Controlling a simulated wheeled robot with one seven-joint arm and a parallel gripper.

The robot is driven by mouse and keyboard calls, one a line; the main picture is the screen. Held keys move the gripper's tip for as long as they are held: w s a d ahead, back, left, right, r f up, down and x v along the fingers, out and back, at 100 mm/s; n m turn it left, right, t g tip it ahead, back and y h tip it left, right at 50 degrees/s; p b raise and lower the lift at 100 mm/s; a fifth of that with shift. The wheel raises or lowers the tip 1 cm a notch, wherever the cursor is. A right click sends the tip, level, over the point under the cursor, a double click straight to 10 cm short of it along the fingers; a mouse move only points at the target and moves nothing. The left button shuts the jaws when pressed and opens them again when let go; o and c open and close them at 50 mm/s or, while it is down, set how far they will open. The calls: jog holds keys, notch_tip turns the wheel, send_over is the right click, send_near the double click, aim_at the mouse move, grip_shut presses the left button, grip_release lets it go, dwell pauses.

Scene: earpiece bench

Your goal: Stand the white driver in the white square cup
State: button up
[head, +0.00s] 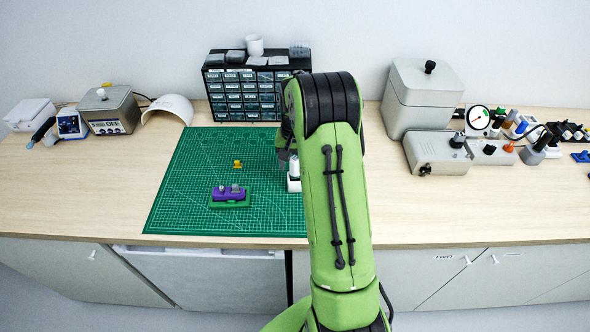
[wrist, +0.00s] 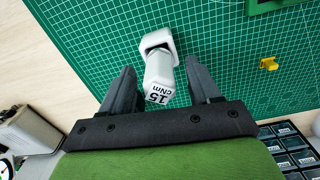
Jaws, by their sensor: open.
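The white driver (wrist: 159,78), marked "15 cNm" on its end, stands in the white square cup (wrist: 150,40) on the green cutting mat. In the wrist view its marked end points towards the camera, and its lower end is hidden in the cup. In the head view the driver (head: 294,164) looks about upright above the cup (head: 293,185), partly behind my arm. My gripper (wrist: 159,70) is open, with one finger on each side of the driver. Gaps show between the fingers and the driver.
A purple part (head: 228,192) sits on a green holder on the mat (head: 185,205). A small yellow piece (head: 238,164) lies behind it. A black drawer cabinet (head: 240,95) stands at the back. Grey boxes (head: 422,95) stand to the right. The mat's left side is clear.

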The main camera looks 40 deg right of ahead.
notch_tip(320, 180, up, 13)
jog(key=p, duration=0.1)
jog(key=shift+r, duration=0.2)
jog(key=shift+a, duration=0.1)
jog(key=s+a+r+n+t, duration=0.2)
jog(key=s+a+r+n, duration=0.2)
jog(key=s+a+r, duration=0.75)
jog(key=s+a+f+n+t, duration=0.3)
jog(key=s+a, duration=0.5)
jog(key=s, duration=0.4)
jog(key=shift+s+a+f+n+t, duration=0.35)
jog(key=shift+f+n, duration=0.35)
jog(key=shift+f, duration=0.25)
